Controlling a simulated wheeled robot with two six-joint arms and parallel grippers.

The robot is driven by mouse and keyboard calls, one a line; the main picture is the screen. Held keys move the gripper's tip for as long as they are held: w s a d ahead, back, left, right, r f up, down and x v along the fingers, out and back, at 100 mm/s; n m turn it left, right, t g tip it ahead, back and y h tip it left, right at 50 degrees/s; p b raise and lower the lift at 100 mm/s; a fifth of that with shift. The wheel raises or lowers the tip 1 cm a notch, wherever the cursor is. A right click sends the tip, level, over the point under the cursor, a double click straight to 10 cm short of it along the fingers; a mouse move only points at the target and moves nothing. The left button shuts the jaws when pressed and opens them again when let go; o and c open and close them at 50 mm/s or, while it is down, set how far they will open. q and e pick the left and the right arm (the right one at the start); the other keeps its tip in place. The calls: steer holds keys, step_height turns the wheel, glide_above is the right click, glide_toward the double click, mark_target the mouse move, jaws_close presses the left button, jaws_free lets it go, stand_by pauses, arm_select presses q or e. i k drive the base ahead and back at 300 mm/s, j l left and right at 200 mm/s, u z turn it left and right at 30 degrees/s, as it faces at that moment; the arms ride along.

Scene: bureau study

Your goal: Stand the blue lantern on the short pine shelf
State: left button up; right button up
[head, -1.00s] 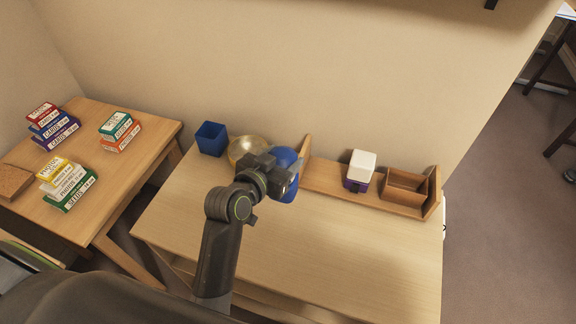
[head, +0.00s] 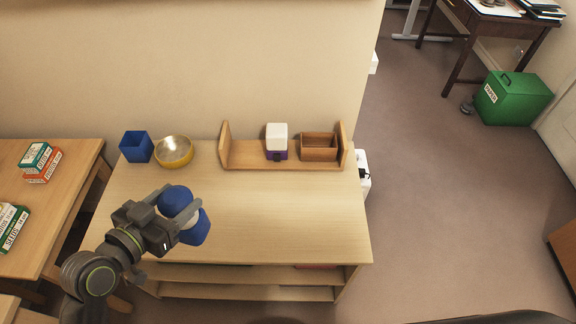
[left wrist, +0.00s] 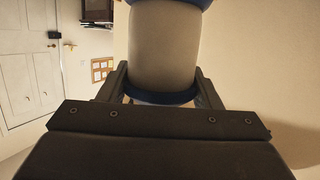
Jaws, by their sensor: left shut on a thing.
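The blue lantern (head: 173,198) has a blue top and base with a pale middle. My left gripper (head: 184,214) is shut on it and holds it over the front left of the table, apart from the shelf. In the left wrist view, the lantern's pale body (left wrist: 163,48) and dark blue lower rim show between the fingers. The short pine shelf (head: 243,158), with an upright board at each end, stands at the back of the table by the wall. My right gripper is not in view.
The shelf's left part is bare. A blue cup (head: 136,147) and brass bowl (head: 174,151) stand left of it. The tabletop (head: 270,210) in front is clear.

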mark_target(257, 153)
steer(key=l+u, duration=0.1)
steer(key=l, duration=0.55)
steer(key=k+l+u, duration=0.1)
steer(key=l, duration=0.55)
steer(key=l+u, duration=0.15)
steer(key=l, duration=0.55)
steer(key=i+l, duration=0.15)
steer(key=l, duration=0.15)
steer(key=i+l, duration=0.15)
steer(key=l, duration=0.15)
steer(key=i+l+u, duration=0.1)
steer(key=l, duration=0.15)
steer(key=i, duration=0.5)
